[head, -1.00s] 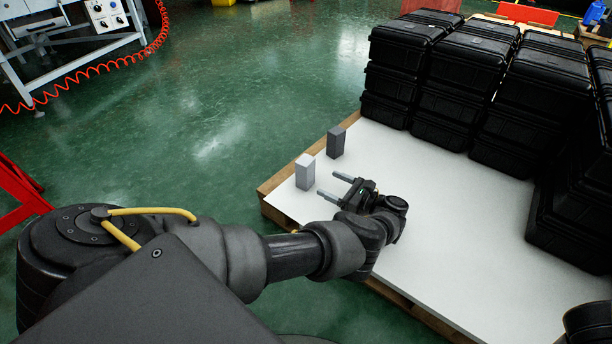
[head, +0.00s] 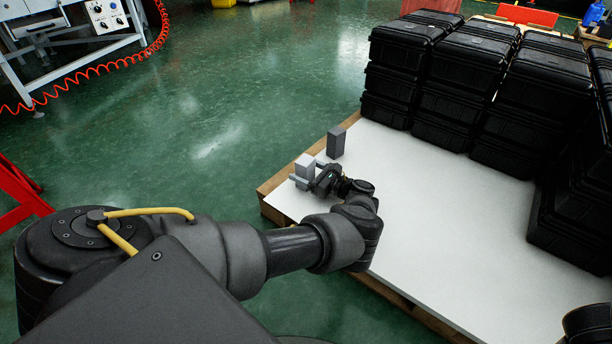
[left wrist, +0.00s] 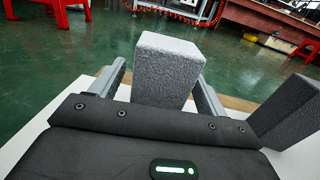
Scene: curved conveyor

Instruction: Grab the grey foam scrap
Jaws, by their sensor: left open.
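A light grey foam block (head: 305,163) stands upright near the left corner of the white board. My left gripper (head: 308,174) is open around it, with one finger on either side. In the left wrist view the light grey block (left wrist: 166,70) rises between the two fingers, with a gap visible beside the left finger; contact on the right side is hard to tell. A darker grey block (head: 336,143) stands upright just behind it, outside the jaws, and shows at the right edge of the left wrist view (left wrist: 288,112). My right gripper is not in view.
The white board (head: 440,210) lies on a wooden pallet, clear in its middle. Stacked black cases (head: 470,90) fill its back and right side. Green floor (head: 220,120) lies beyond the left edge.

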